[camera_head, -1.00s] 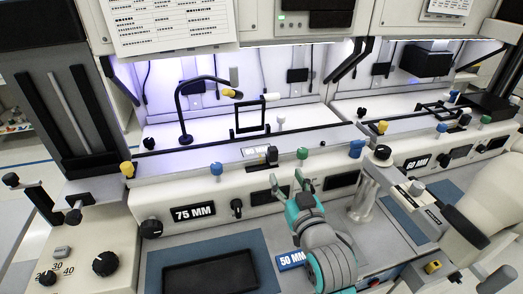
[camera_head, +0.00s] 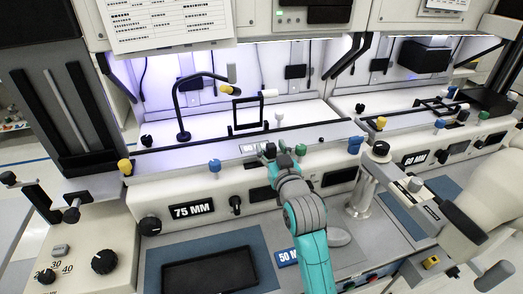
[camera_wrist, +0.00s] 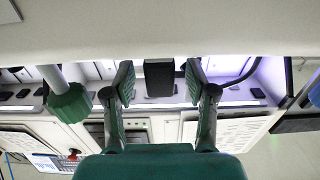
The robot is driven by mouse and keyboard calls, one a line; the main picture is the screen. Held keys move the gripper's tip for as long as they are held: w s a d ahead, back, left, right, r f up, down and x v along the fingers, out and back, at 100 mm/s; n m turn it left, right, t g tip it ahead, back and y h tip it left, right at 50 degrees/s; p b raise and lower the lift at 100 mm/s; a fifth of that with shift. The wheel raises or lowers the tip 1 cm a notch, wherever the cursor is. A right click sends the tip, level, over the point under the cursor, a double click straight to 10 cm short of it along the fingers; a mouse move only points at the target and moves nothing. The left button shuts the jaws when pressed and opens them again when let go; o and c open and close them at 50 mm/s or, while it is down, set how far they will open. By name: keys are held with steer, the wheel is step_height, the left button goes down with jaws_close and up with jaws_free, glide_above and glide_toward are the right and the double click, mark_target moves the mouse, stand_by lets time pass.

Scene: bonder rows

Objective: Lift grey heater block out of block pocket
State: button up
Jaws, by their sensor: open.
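The heater block, a dark grey upright block (camera_wrist: 158,77), shows in the wrist view between my two fingers. My gripper (camera_wrist: 160,82) is open around it, with a visible gap on each side. In the head view my gripper (camera_head: 274,152) is at the ledge along the front of the left machine, and it largely hides the block there. The block pocket cannot be made out in either view.
A green knob (camera_wrist: 70,103) stands close beside one finger in the wrist view. A blue knob (camera_head: 215,166) is left of my gripper on the front panel. A black frame (camera_head: 248,115) stands behind it. A metal post (camera_head: 363,195) stands to the right.

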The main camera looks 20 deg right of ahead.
steer(key=shift+w, duration=0.3)
jaws_close()
